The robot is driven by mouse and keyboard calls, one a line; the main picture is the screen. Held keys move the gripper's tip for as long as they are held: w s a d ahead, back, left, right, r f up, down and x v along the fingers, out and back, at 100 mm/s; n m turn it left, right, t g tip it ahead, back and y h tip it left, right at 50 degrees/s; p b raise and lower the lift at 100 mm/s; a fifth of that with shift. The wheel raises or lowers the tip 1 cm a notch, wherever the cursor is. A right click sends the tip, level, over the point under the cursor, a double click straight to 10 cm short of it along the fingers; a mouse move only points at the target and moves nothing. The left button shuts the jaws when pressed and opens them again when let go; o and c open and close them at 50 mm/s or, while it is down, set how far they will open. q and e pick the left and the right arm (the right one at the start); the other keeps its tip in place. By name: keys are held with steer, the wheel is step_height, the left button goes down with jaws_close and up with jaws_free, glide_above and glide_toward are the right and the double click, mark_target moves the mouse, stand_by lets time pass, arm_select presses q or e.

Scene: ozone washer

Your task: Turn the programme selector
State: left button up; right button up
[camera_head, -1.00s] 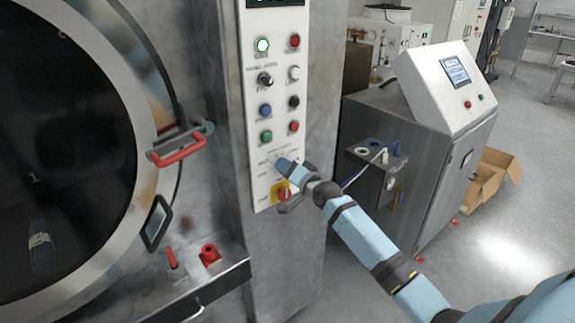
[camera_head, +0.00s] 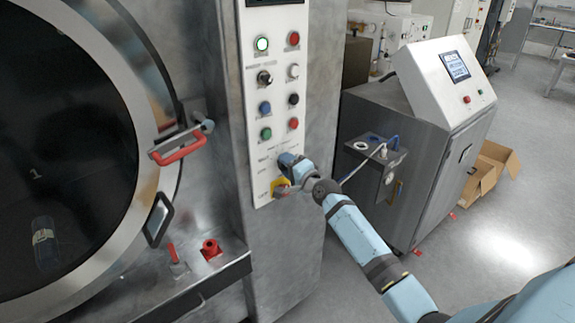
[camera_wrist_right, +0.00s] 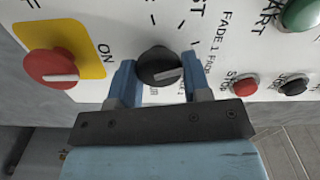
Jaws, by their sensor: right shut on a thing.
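The programme selector (camera_wrist_right: 160,67) is a round black knob with a light pointer line, on the white control panel (camera_head: 277,100). In the right wrist view it sits between the two blue fingers of my right gripper (camera_wrist_right: 160,80), which is shut on it. In the head view my right gripper (camera_head: 286,170) is at the lower part of the panel and hides the selector. My left gripper is not in view.
A red rotary switch on a yellow plate (camera_wrist_right: 92,40) is close beside the selector. Green (camera_wrist_right: 300,14), red and black buttons are on its other side. The washer door's red handle (camera_head: 182,151) juts out left of the panel.

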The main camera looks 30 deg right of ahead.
stand_by(0.3)
steer(key=o, duration=0.9)
steer(key=s, duration=0.4)
steer(key=s+b, duration=0.1)
steer(key=s, duration=0.4)
steer(key=s+d+b, duration=0.1)
steer(key=s, duration=0.3)
steer(key=shift+s, duration=0.4)
steer(key=shift+f, duration=0.1)
